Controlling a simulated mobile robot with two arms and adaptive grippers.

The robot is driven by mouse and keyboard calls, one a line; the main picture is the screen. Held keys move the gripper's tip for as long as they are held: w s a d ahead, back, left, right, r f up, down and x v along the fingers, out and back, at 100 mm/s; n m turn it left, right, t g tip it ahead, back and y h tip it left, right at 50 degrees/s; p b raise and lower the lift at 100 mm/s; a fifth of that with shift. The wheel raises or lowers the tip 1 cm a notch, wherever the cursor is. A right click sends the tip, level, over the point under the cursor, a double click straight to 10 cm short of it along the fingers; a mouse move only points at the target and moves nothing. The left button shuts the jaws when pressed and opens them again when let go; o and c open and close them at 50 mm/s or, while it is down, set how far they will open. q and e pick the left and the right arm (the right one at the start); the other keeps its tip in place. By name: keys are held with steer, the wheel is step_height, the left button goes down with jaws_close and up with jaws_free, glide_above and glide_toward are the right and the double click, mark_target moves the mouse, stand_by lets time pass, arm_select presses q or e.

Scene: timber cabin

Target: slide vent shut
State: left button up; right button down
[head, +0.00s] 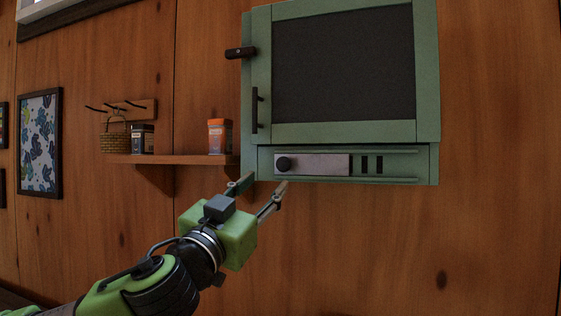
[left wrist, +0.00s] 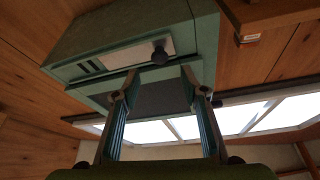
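The vent is a strip low on the front of the green wall cabinet (head: 427,80). Its light grey slide plate (head: 320,165) sits at the left of the track, with a round black knob (head: 284,164) at its left end. Dark slots (head: 372,165) show uncovered to the right of the plate. My left gripper (head: 265,183) is open and empty, just below and left of the knob, apart from it. In the left wrist view the knob (left wrist: 160,53) lies just beyond the gap between the spread fingertips (left wrist: 160,76). My right gripper is not in view.
A wooden shelf (head: 180,160) left of the cabinet holds an orange-topped tin (head: 219,136) and a dark jar (head: 142,139). A basket (head: 114,137) hangs from a hook rack. The wall below and right of the cabinet is clear.

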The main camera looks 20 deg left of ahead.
mark_target(281, 167)
arm_select(q)
steer(key=p+x, duration=0.3)
steer(key=x, duration=0.4)
steer(key=shift+w+d+r, duration=0.1)
steer(key=shift+w+r, duration=0.15)
steer(key=shift+w, duration=0.1)
steer(key=shift+w+r, duration=0.1)
steer(key=shift+w, duration=0.4)
jaws_close()
